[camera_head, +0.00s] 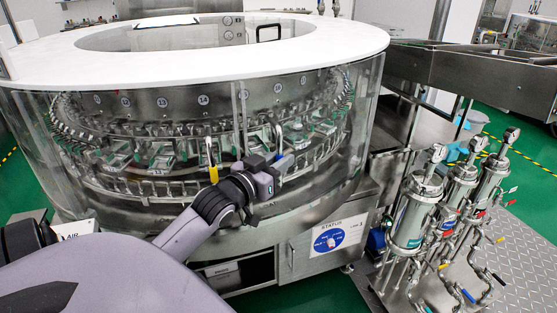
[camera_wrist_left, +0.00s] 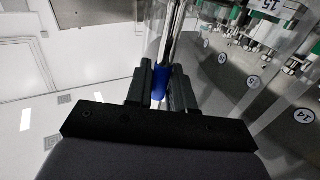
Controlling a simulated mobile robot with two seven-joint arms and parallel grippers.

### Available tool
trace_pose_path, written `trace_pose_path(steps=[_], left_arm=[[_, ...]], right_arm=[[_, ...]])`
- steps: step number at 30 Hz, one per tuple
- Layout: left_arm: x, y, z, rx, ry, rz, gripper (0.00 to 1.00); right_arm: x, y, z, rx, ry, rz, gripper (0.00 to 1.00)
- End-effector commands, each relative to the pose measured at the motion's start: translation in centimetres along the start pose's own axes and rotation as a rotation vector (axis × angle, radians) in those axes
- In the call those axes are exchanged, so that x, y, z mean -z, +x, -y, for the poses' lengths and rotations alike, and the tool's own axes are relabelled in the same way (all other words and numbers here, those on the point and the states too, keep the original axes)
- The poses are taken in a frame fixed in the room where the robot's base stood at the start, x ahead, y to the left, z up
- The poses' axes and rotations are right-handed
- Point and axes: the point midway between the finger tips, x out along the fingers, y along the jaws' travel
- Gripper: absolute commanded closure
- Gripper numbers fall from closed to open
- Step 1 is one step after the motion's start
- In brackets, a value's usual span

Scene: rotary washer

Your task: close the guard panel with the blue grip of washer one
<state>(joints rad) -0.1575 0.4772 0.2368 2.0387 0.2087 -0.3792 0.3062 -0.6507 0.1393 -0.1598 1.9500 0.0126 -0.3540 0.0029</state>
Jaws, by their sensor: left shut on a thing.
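The rotary washer (camera_head: 150,75) fills the left and middle of the head view, with clear curved guard panels under a white ring top. My left gripper (camera_head: 277,164) is at the front of the panels. In the left wrist view its fingers (camera_wrist_left: 161,88) are shut on the blue grip (camera_wrist_left: 160,76) of a metal handle. Only a little of the blue grip (camera_head: 279,157) shows past the gripper in the head view. A second handle with a yellow grip (camera_head: 213,174) stands to the left, apart from my gripper. I cannot tell how far the blue-grip panel is open. My right gripper is not in view.
Metal filter housings (camera_head: 415,208) with gauges and valves stand at the right on a metal plate. A steel cabinet with a status sign (camera_head: 328,240) is below the washer. Green floor is free at the lower middle.

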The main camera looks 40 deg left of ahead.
Motion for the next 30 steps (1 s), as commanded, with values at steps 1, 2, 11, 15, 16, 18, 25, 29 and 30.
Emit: trace_pose_path(steps=[1,2,11,15,16,18,25,29,30], left_arm=[[-0.13,-0.08,0.21,0.005,0.001,0.004,1.00],[-0.14,-0.08,0.24,0.005,0.001,0.004,1.00],[-0.20,-0.09,0.48,0.010,0.003,0.006,1.00],[-0.22,-0.08,0.53,0.011,0.004,0.007,1.00],[-0.22,-0.08,0.54,0.011,0.004,0.007,1.00],[-0.24,-0.07,0.55,0.011,0.004,0.007,1.00],[-0.20,-0.06,0.45,0.009,0.004,0.006,0.60],[-0.14,-0.05,0.35,0.007,0.003,0.004,0.60],[-0.13,-0.05,0.32,0.006,0.002,0.004,0.60]], right_arm=[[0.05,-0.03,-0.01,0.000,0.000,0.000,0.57],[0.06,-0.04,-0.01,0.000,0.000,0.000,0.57],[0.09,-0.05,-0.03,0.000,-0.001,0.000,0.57],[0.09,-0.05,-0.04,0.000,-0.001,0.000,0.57],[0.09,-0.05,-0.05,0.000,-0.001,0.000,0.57],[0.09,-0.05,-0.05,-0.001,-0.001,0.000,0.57],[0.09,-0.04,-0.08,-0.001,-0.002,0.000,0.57],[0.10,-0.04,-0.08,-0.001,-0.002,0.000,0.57],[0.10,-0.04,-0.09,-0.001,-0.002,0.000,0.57]])
